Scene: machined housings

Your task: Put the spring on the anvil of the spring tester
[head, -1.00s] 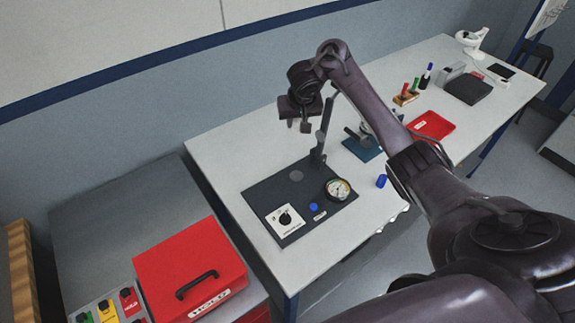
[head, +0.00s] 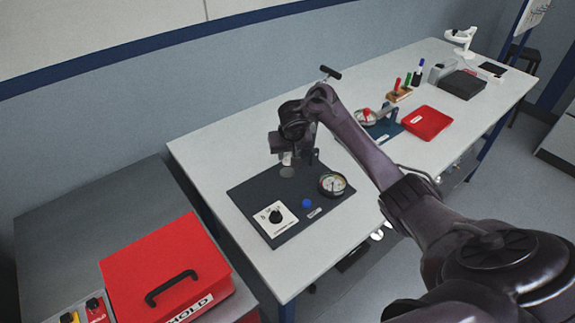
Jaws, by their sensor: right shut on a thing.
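The spring tester's dark base plate (head: 250,192) lies on the white bench, with a dial gauge, a white knob panel and a blue button. Its anvil, a small grey round disc (head: 288,172), is near the back of the plate. My right gripper (head: 287,158) points down just above the anvil, shut on a small pale thing that appears to be the spring. The fingers mostly hide it, and I cannot tell whether it touches the anvil. The tester's column is mostly hidden behind my right arm. My left gripper is not in view.
A red box with a black handle (head: 171,288) stands on the grey cabinet at front left. A red tray (head: 427,123), a blue-based device (head: 384,128), a marker holder (head: 399,95) and a black case (head: 462,85) are farther right. Bench left of the tester is clear.

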